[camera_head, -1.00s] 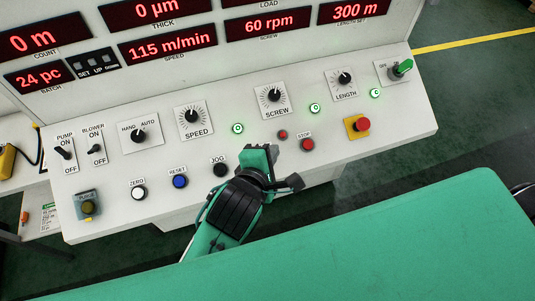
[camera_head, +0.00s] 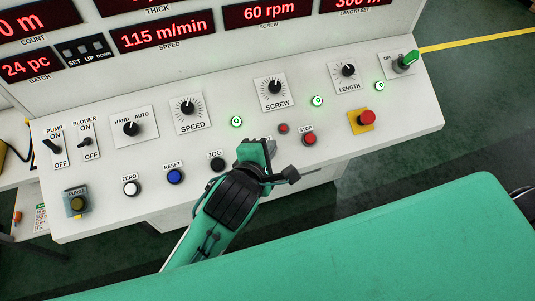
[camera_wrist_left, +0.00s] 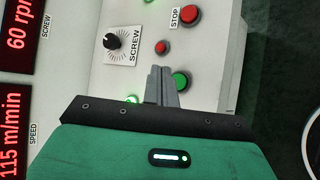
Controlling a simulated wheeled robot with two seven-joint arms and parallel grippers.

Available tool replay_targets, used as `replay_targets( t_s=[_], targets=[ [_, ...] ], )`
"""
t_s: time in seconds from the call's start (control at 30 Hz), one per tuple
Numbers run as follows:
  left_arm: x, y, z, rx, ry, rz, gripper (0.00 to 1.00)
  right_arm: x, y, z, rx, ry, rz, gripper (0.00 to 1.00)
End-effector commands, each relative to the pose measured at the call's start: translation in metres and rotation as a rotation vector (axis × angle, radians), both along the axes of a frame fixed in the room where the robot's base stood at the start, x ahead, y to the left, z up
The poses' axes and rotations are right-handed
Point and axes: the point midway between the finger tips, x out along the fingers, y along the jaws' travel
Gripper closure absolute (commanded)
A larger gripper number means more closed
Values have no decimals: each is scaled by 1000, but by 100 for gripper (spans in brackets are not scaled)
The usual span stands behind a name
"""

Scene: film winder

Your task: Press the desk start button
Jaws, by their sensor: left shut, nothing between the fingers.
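The desk start button is the green button (camera_wrist_left: 181,81) in the left wrist view, in line with the red stop button (camera_wrist_left: 189,15) on the sloped white panel. In the head view my left gripper hides it. My left gripper (camera_wrist_left: 160,71) is shut and empty. Its fingertips are beside the green button and overlap its edge in the wrist view; I cannot tell whether they touch. In the head view the gripper (camera_head: 262,142) is over the panel's front edge, left of the stop button (camera_head: 309,139). My right gripper is not in view.
A small red button or lamp (camera_head: 283,128) is close to the fingers. The black jog button (camera_head: 218,165) is to their left. The screw knob (camera_head: 274,87) and a lit green ring (camera_head: 236,121) are behind. A red emergency button (camera_head: 367,117) is at right.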

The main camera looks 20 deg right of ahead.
Motion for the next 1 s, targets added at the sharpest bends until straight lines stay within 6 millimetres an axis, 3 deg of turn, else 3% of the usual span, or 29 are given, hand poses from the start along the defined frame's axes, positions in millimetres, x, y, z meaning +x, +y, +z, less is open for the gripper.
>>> replay_targets(
  t_s=[0.07, 0.3, 1.0],
  targets=[
    [6, 0, -16, 3, -3, -1, 100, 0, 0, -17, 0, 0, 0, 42],
    [16, 1, -34, -1, 1, 0, 100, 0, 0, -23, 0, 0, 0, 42],
    [18, 1, -35, 0, -1, 0, 100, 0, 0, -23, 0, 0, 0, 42]
  ],
)
